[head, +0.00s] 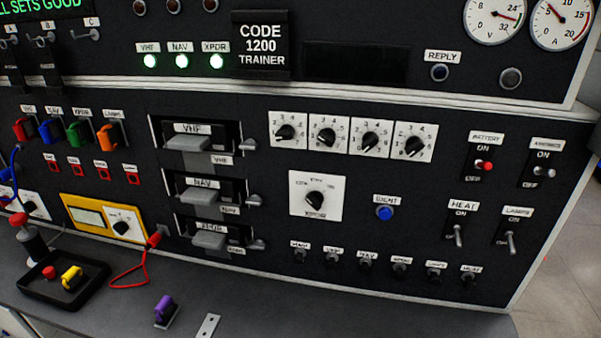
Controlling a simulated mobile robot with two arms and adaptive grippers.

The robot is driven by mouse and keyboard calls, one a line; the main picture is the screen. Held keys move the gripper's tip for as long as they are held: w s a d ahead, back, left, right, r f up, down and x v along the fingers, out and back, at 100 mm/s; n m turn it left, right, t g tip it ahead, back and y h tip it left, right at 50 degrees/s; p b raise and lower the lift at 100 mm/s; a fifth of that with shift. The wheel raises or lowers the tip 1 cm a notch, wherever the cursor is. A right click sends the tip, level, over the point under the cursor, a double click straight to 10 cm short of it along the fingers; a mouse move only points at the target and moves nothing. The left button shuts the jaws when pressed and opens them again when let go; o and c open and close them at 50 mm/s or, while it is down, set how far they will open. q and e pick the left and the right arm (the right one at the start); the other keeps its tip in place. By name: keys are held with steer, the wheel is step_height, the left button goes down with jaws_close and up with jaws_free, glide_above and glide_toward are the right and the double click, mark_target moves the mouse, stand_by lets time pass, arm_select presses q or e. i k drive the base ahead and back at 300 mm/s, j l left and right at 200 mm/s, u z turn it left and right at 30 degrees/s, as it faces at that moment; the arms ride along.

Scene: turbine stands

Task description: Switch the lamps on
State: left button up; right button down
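The lamps switch (511,242) is a small metal toggle at the lower right of the black panel in the head view. Its white LAMPS label (517,211) is above it, with ON marked at the top. The lever appears to point down, away from ON. Neither of my grippers is in view, and nothing touches the switch.
The similar heat toggle (457,235) is just left of it. The battery switch (484,165) and another toggle (545,172) are above. A row of small black knobs (400,267) runs to the lower left. A black tray (90,294) sits on the grey bench.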

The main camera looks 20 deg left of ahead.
mark_target(511, 247)
steer(key=k+j, duration=0.3)
steer(key=j, duration=0.15)
steer(key=k+j, duration=0.6)
steer(key=j, duration=0.25)
steer(key=k+j, duration=0.6)
steer(key=j, duration=0.25)
steer(key=i+l+z, duration=0.2)
steer(key=i+l, duration=0.15)
steer(key=i+l+z, duration=0.15)
steer(key=i+l, duration=0.2)
steer(key=i+l+z, duration=0.2)
steer(key=i, duration=0.3)
steer(key=i+l+z, duration=0.4)
steer(key=i, duration=0.45)
